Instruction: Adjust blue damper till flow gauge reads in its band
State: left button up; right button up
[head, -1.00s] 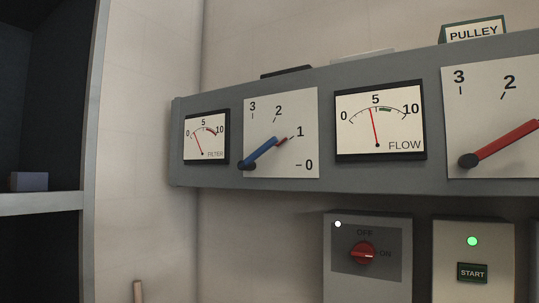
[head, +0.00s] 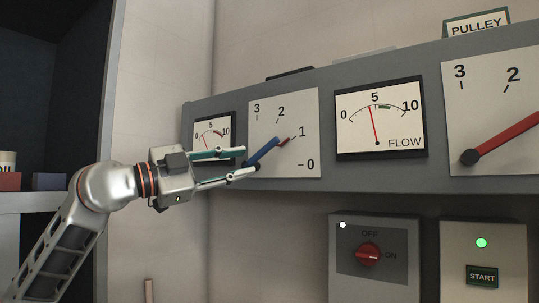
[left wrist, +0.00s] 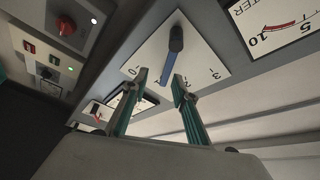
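The blue damper lever (head: 264,151) is mounted on a white plate numbered 0 to 3 and points close to the 1 mark. My right gripper is out of view.
The filter gauge (head: 212,130) is partly hidden behind my left gripper. A red lever (head: 515,137) is on the plate at right. A red rotary switch (head: 368,254) and a START button (head: 482,276) are below the panel. A dark shelf unit (head: 95,120) stands at left.

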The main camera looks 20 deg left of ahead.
aim_at(260, 153)
pick_arm(q)
jog(key=shift+t, duration=0.3)
jog(key=w+d+r, duration=0.1)
jog(key=w+d+r+p, duration=0.1)
jog(key=w, duration=0.1)
jog(key=w+d+p, duration=0.1)
jog(key=shift+w+d+r, duration=0.1)
jog(key=shift+w+r, duration=0.2)
jog(key=shift+r, duration=0.1)
jog(key=shift+w+d, duration=0.45)
jog(key=shift+w, duration=0.15)
grip_shut()
